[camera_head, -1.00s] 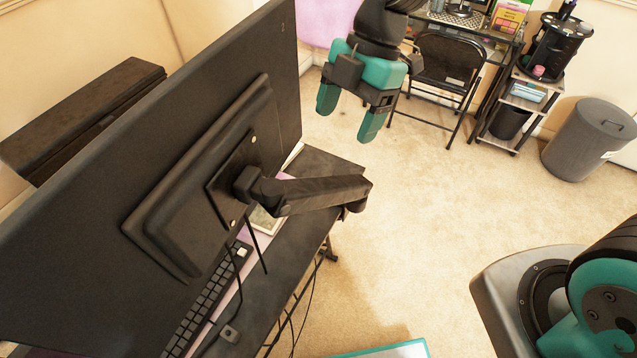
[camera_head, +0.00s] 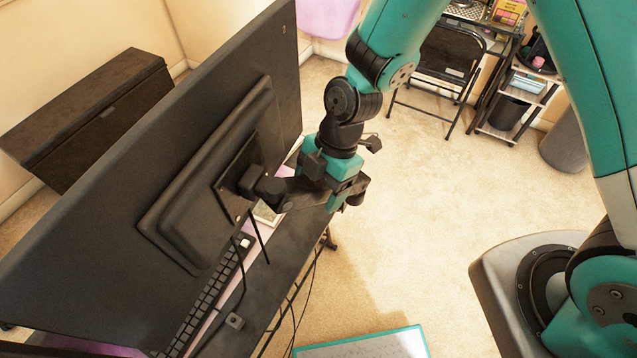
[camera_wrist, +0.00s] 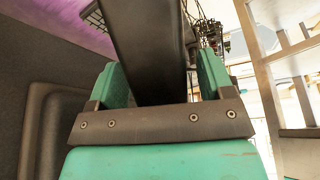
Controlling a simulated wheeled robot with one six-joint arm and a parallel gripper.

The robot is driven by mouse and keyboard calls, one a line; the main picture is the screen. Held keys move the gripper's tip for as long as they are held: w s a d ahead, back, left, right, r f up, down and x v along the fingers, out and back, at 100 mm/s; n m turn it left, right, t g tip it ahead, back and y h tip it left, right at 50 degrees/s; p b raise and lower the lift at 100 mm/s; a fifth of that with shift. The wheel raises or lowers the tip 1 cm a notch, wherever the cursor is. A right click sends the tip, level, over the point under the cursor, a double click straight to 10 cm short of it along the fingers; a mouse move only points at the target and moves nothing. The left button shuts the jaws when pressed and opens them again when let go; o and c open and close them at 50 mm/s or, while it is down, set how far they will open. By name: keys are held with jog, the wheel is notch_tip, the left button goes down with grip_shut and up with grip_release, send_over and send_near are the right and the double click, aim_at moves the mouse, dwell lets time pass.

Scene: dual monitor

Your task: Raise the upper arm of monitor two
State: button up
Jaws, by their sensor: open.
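The large black monitor (camera_head: 100,210) is seen from behind on the left of the head view. Its dark upper arm (camera_head: 287,192) runs right from the mount on its back and is partly hidden by my gripper (camera_head: 333,193). In the wrist view, the upper arm (camera_wrist: 150,50) is a broad dark bar passing between the two teal fingers of my gripper (camera_wrist: 160,80). The fingers are open, one on each side of the bar. I cannot tell whether either finger touches it. The far end of the arm is mostly hidden behind my gripper.
A black desk (camera_head: 285,250) with a keyboard (camera_head: 210,300) lies below the monitor, with cables hanging from the mount. A folding chair (camera_head: 450,60) and a small shelf cart (camera_head: 515,100) stand at the back. Carpet (camera_head: 430,210) to the right of the desk is clear.

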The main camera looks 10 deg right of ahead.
jog(key=c, duration=1.3)
jog(key=shift+w+d+r+g+y+b, duration=0.55)
jog(key=shift+w+d+r+y, duration=0.05)
jog(key=shift+d+r+y, duration=0.25)
jog(key=shift+w+d+r+g+y+b, duration=0.5)
jog(key=shift+w+d+r+g+y, duration=0.15)
jog(key=shift+d+r+y, duration=0.15)
jog(key=shift+w+d+r+g+y+b, duration=0.55)
jog(key=shift+d+r+y, duration=0.2)
jog(key=shift+d, duration=0.15)
jog(key=o, duration=1.3)
jog(key=shift+d, duration=0.1)
jog(key=shift+f, duration=0.1)
jog(key=v, duration=1.7)
jog(key=shift+d, duration=0.15)
